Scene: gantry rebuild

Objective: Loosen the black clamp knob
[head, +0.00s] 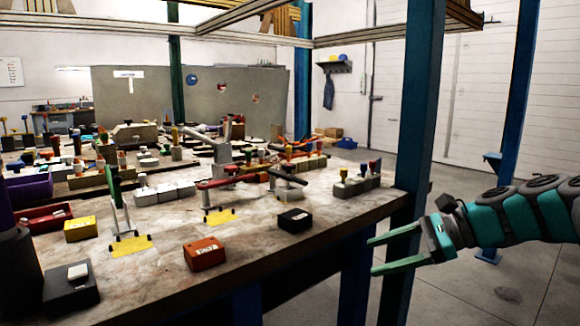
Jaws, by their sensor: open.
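My gripper (372,256) is open and empty at the right, off the table's right end, with its two green fingers pointing left. The worktable (150,268) carries several clamps. A clamp with an upright green handle (115,187) stands at the left. Small knobs, some of them dark, top a grey block (352,187) near the right end. I cannot tell which part is the black clamp knob.
A blue post (415,120) stands between the table's right end and my arm. An orange box (204,253), a black box (295,220) and a yellow box (80,229) sit near the front. Clear floor (510,285) lies at the right.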

